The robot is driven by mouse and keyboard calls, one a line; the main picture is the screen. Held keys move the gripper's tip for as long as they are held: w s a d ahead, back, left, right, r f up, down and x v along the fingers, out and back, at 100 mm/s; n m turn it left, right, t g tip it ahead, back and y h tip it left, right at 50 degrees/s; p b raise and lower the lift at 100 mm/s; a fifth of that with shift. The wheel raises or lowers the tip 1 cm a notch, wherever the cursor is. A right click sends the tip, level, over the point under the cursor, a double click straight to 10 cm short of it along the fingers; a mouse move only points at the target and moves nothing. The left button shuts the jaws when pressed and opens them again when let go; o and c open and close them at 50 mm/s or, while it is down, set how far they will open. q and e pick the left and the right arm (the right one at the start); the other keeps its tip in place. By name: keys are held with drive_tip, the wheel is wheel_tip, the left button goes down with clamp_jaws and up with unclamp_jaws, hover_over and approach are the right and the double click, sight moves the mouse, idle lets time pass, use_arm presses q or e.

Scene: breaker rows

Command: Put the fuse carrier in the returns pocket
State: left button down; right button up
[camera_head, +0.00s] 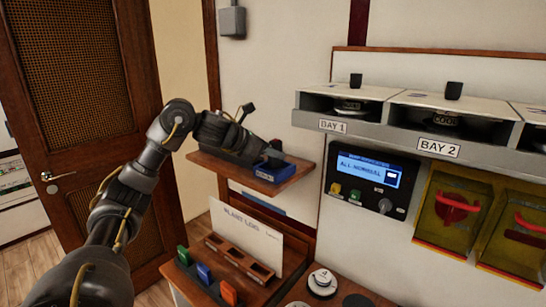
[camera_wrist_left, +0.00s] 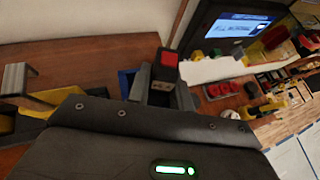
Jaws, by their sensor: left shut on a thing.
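My left gripper (camera_head: 268,157) is over the upper wooden shelf, at its right part. In the left wrist view the left gripper (camera_wrist_left: 162,90) is shut on a dark block with a red top, which looks like the fuse carrier (camera_wrist_left: 169,60). In the head view the fuse carrier is mostly hidden by the gripper. A blue pocket with a small label (camera_head: 265,176), likely the returns pocket, is at the shelf's right end, just under the fingers. Its blue wall (camera_wrist_left: 126,84) shows beside the fingers in the wrist view. Whether the carrier touches it cannot be told. My right gripper is out of view.
The upper shelf (camera_head: 285,178) ends just right of the pocket. A control panel (camera_head: 362,180) and bay housings (camera_head: 455,150) are to the right. Below, green (camera_head: 184,255), blue (camera_head: 204,273) and orange (camera_head: 229,293) pieces stand near a slotted wooden rack (camera_head: 238,257).

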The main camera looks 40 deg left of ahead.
use_arm(q)
drive_tip(key=shift+f, duration=0.85)
drive_tip(key=shift+f, duration=0.15)
drive_tip(key=c, duration=1.3)
unclamp_jaws()
drive_tip(key=shift+o, duration=0.2)
